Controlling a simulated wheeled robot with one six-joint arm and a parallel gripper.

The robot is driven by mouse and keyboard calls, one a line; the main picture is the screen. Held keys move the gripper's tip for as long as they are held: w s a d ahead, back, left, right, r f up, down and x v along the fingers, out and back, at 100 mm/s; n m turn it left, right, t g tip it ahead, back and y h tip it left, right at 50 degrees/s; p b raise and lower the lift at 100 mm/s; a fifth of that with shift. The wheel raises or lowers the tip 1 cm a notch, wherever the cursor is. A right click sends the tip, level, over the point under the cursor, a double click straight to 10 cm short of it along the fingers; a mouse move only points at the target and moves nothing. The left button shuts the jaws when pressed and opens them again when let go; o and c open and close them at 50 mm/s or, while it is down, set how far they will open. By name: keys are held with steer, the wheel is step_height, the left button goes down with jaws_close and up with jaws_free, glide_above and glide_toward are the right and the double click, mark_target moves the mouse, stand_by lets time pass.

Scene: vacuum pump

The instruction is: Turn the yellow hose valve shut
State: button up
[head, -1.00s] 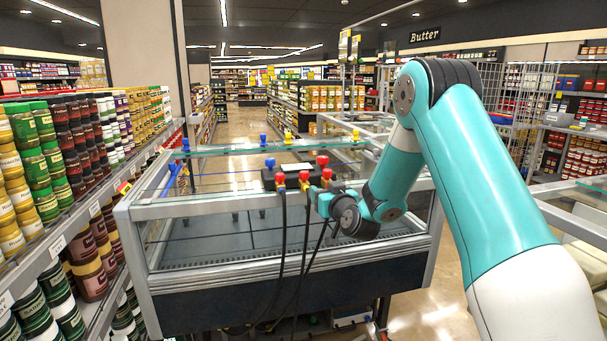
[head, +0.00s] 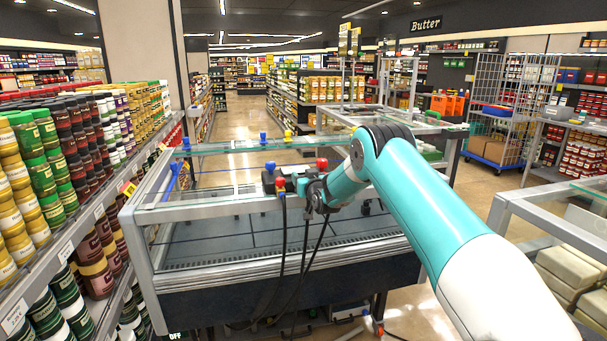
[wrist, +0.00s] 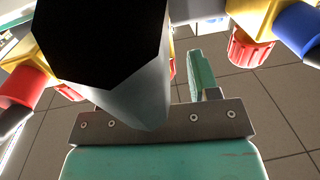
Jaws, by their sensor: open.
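In the wrist view, a red-capped brass fitting (wrist: 26,84) is at left, with a red knob (wrist: 250,47) and a blue cap (wrist: 299,27) at upper right. A large black body (wrist: 100,40) blocks the middle. I cannot tell which valve is the yellow hose's. My gripper (head: 312,190) is at the block's right side, open. One teal finger (wrist: 201,75) shows; contact is hidden.
The glass-topped case (head: 280,275) stands below the valves. Stocked shelves (head: 75,200) line the left. Blue and yellow pieces (head: 287,134) stand on the far glass rail. Another glass-topped case (head: 560,190) is at right, with open floor between.

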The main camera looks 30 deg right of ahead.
steer(key=shift+w+d, duration=0.1)
steer(key=shift+w, duration=0.4)
steer(key=c, duration=0.9)
steer(key=shift+c, duration=0.2)
